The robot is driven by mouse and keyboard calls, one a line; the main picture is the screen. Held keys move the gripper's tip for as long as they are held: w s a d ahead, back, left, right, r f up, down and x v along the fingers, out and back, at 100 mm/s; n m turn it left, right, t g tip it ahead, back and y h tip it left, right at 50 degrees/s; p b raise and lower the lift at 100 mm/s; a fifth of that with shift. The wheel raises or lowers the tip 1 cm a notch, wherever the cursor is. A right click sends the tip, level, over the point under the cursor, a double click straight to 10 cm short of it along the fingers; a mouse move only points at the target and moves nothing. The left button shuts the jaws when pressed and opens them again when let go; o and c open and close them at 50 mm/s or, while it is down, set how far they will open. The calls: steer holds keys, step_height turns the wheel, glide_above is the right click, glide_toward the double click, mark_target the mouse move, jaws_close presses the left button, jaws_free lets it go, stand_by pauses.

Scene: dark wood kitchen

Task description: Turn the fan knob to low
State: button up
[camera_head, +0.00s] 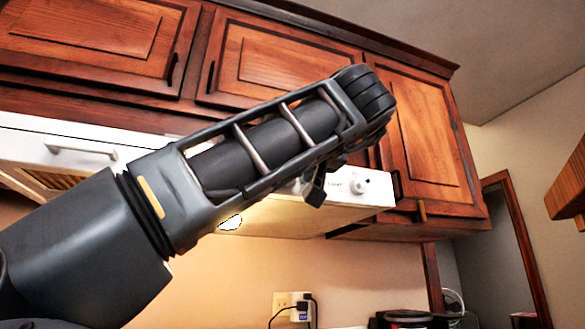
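A white range hood (375,198) is mounted under the wooden cabinets. A small round white knob (359,186) shows on its front face near the right end, with tiny dark lettering to its left, too small to read. I cannot tell its setting. My dark arm crosses the picture from lower left to upper centre and covers the middle of the hood front, so any other knob there is hidden. A dark part of my gripper (317,189) shows below the arm's end, left of the knob and apart from it in the picture. Its fingers are mostly hidden behind my arm.
Wooden cabinets (286,62) with dark handles run above the hood. A hood light (231,222) glows underneath. An outlet with plugs (300,306) is on the wall below. A wooden shelf or cabinet edge (568,185) juts in at right.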

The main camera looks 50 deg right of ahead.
steer(key=shift+c, duration=0.4)
steer(key=c, duration=0.9)
steer(key=shift+m, duration=0.3)
steer(key=m+p, duration=0.1)
steer(key=m, duration=0.8)
steer(key=shift+d, duration=0.1)
steer(key=o, duration=1)
